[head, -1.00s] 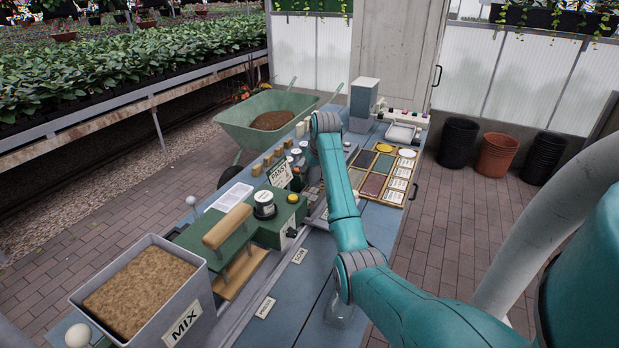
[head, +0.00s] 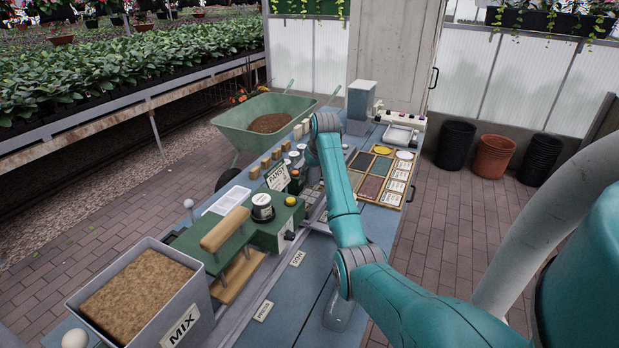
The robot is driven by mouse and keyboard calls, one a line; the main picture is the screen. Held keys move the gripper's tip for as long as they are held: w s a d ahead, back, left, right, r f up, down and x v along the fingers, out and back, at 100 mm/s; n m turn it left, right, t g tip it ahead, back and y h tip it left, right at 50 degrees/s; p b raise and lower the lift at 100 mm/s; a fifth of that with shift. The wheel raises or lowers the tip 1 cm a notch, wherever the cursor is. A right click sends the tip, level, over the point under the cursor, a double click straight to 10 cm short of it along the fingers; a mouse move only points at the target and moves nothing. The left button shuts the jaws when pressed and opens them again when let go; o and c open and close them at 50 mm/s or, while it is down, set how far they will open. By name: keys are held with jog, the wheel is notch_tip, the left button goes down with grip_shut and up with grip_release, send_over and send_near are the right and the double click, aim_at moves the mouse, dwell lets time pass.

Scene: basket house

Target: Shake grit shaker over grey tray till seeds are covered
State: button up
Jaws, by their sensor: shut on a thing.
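My teal forearm crosses the middle of the bench, and its wrist bends down on the far side. My gripper (head: 312,179) shows only as a small dark part beside the forearm. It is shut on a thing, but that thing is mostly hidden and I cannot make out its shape. I cannot pick out the grit shaker with certainty. A pale grey tray (head: 399,136) stands at the far end of the bench. I cannot tell if it is the task's tray. The bench below my wrist is partly hidden by the arm, and no seeds or grit can be made out.
A box labelled MIX (head: 180,327) stands at the near left, beside a green press (head: 262,235) with a wooden handle. A white tray (head: 226,201) lies behind it. A wooden divided case (head: 384,174) lies right of my forearm. The near bench (head: 300,310) is mostly clear.

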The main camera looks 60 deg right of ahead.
jog(key=shift+d, duration=0.8)
jog(key=shift+s+a, duration=0.1)
jog(key=shift+a, duration=1.35)
jog(key=shift+w+d, duration=0.15)
jog(key=shift+d, duration=1.35)
jog(key=shift+w+d, duration=0.1)
jog(key=shift+d, duration=1.4)
jog(key=shift+r, duration=0.1)
notch_tip(320, 180, up, 6)
jog(key=shift+f, duration=0.1)
jog(key=shift+f, duration=0.1)
